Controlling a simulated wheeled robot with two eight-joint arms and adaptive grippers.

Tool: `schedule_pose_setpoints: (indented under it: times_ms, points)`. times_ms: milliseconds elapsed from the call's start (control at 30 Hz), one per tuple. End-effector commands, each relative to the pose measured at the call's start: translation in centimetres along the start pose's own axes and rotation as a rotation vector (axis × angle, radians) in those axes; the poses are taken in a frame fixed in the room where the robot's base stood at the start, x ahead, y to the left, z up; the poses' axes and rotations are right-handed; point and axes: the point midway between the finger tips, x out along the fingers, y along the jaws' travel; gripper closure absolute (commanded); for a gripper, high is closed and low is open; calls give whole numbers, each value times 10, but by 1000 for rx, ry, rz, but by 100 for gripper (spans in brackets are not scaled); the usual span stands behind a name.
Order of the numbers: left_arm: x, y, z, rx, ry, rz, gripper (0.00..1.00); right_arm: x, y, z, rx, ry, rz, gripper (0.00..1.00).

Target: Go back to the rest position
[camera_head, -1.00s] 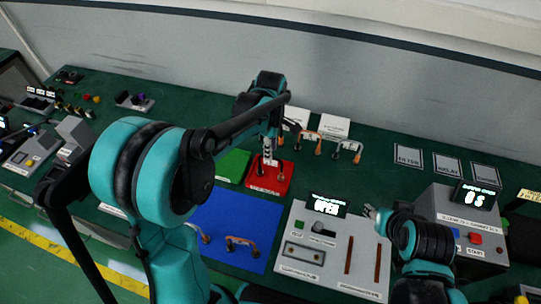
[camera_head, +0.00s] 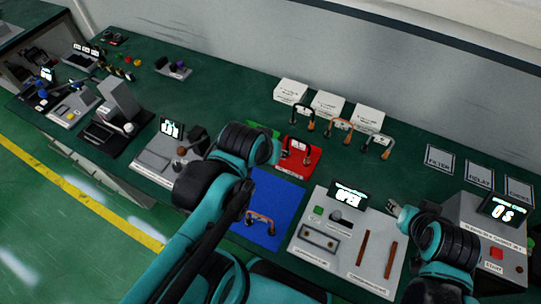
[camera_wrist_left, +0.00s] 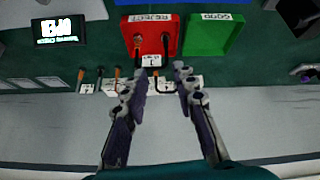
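My left gripper (camera_wrist_left: 160,85) is open and empty in the left wrist view, its two fingers apart. In the head view my left arm covers its fingers. Beyond the fingers is a red tray (camera_wrist_left: 151,52) holding a part with a dark handle; the green tray (camera_wrist_left: 212,37) beside it looks empty. In the head view the red tray (camera_head: 312,162) is just right of my left wrist, and the part (camera_head: 297,146) stands in it. My right gripper (camera_head: 399,213) is beside the grey tester panel (camera_head: 325,222); its fingers are too small to judge.
A blue mat (camera_head: 277,190) bears a part with an orange-ended handle (camera_head: 258,218). Several handled parts stand before white boxes (camera_head: 327,104) at the back. A grey box with a display (camera_head: 480,225) is at the right. More devices fill the bench's left.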

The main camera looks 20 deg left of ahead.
Motion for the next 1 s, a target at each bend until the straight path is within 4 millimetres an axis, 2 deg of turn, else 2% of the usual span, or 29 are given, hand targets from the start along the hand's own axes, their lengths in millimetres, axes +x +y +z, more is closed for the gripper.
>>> schedule_pose_setpoints:
  times_ms: [33, 200, 500, 567, 800, 1000]
  points:
    - [-1, -2, 7, 52, 22, 2, 72, 0, 0, 0, 0, 0, 0, 54]
    - [-1, -4, 15, 154, 61, 2, 72, 0, 0, 0, 0, 0, 0, 54]
    - [0, -4, 15, 160, 62, 2, 72, 1, 0, 1, 0, 0, 0, 54]
    - [5, -5, 18, 160, 62, 2, 72, 6, 0, 4, 0, 0, 0, 54]
    - [44, -9, 43, 159, 61, 2, 72, 44, 0, 32, 0, 0, 0, 54]
    - [47, -9, 44, 159, 61, 2, 72, 46, 0, 33, 0, 0, 0, 54]
